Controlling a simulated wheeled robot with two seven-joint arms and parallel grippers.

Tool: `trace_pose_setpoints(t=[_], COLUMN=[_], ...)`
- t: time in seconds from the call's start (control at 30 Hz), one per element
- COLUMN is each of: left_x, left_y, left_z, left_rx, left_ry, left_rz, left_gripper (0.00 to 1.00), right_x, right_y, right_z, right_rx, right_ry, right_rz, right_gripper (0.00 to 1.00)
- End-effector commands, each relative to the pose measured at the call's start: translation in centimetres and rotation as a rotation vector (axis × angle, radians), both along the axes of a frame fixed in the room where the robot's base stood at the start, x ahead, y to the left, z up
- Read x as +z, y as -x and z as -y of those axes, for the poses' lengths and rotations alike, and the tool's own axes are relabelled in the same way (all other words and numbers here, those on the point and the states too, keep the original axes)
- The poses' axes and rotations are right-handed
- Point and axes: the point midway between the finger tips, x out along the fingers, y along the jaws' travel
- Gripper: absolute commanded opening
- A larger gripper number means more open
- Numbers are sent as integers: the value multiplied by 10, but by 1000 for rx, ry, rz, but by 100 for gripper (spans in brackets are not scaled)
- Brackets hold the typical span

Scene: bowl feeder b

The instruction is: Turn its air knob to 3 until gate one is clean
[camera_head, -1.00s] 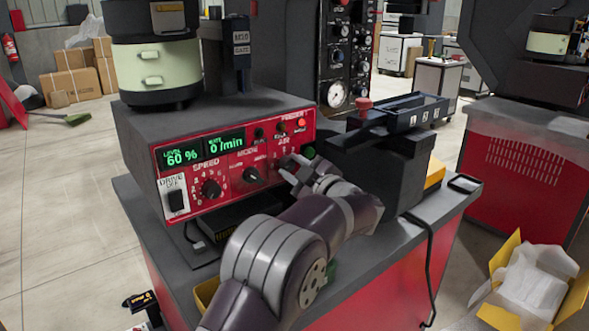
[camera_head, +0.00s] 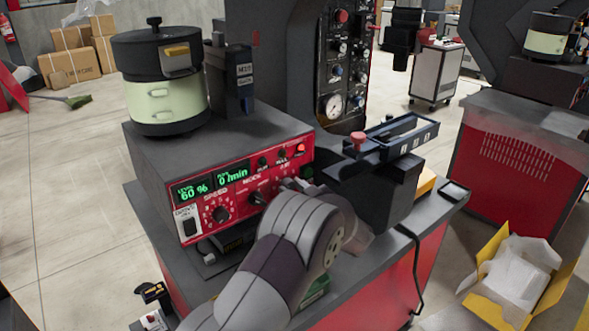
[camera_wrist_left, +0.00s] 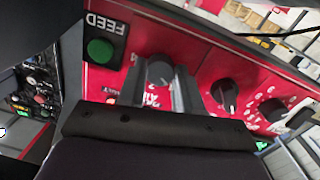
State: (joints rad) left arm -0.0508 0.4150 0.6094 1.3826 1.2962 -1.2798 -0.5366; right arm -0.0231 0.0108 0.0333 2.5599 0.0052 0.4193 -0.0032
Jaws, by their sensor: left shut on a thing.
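The red control panel (camera_head: 243,184) on the grey feeder box carries a row of knobs; its green display reads level 60 % and 0 /min. My left gripper (camera_wrist_left: 160,84) has one finger on each side of the dark air knob (camera_wrist_left: 160,68) and is shut on it, with the upside-down "AIR" lettering partly covered. The scale around that knob is mostly hidden, so its setting cannot be read. In the head view my left arm covers the air knob. The bowl feeder (camera_head: 163,85) stands on the box. I cannot make out gate one. My right gripper is out of view.
The mode knob (camera_wrist_left: 225,95) and speed knob (camera_wrist_left: 272,110) sit beside the gripper; the green feed button (camera_wrist_left: 100,51) is on its other side. A dark tray with a red knob (camera_head: 400,135) stands right of the panel. An open yellow carton (camera_head: 510,275) is on the floor.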

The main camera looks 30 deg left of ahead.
Motion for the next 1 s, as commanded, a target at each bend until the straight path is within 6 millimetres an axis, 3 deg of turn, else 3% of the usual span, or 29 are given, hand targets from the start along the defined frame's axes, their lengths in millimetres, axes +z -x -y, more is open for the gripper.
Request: trace_pose_setpoints(t=[0.03, 0.4, 1.0], left_x=[10, 8, 4], left_y=[0, 0, 0], left_z=[0, 0, 0], left_rx=[0, 0, -1], left_ry=[-17, -151, -368], left_rz=[-43, -368, -892], left_gripper=[4, 4, 4], right_x=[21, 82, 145], right_y=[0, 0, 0], right_z=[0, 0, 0], right_rx=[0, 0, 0], right_ry=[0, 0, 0], right_rz=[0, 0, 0], right_gripper=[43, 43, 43])
